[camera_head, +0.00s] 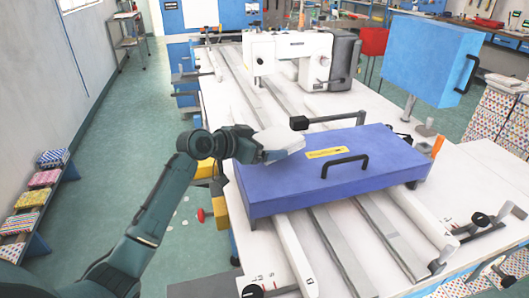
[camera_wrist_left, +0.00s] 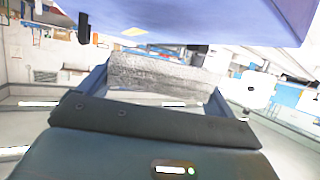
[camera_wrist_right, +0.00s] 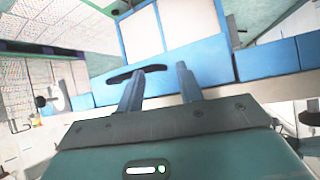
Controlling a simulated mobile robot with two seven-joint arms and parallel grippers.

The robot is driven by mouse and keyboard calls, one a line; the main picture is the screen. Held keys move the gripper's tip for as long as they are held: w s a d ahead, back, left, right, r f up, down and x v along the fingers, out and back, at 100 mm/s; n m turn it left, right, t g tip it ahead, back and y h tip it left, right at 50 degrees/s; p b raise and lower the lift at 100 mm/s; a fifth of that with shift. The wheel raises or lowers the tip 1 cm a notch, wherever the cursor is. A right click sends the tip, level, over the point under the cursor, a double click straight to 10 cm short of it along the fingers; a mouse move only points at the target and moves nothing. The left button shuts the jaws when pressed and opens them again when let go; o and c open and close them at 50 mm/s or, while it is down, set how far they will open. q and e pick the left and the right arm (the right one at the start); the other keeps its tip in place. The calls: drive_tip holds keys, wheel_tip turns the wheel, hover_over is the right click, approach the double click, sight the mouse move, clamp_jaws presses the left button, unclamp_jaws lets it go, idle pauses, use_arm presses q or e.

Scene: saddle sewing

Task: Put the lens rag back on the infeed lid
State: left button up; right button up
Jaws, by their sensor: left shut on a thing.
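The lens rag (camera_head: 284,138) is a pale, whitish-grey flat cloth. My left gripper (camera_head: 262,153) is shut on it at the far left corner of the infeed lid (camera_head: 330,178), a blue-violet box cover with a black handle and yellow label. In the left wrist view the rag (camera_wrist_left: 155,72) shows grey and textured between the fingers, with the lid's violet underside or side above it. I cannot tell whether the rag touches the lid. My right gripper (camera_wrist_right: 159,72) shows only in its wrist view, its fingers apart with nothing between them.
A white sewing machine (camera_head: 290,50) stands at the back of the white table. A blue box on a post (camera_head: 432,58) stands at right. Grey rails (camera_head: 375,225) run along the table. Green floor (camera_head: 110,125) lies open at left, beside a shelf of patterned packs (camera_head: 45,178).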

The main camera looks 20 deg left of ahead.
sight(264, 166)
use_arm(q)
wheel_tip(264, 166, down, 3)
drive_tip(key=shift+r, duration=0.15)
drive_tip(key=shift+f, duration=0.25)
drive_tip(key=shift+f+b, duration=0.35)
drive_tip(key=shift+b, duration=0.1)
drive_tip(key=o, duration=0.8)
drive_tip(key=shift+c, duration=0.2)
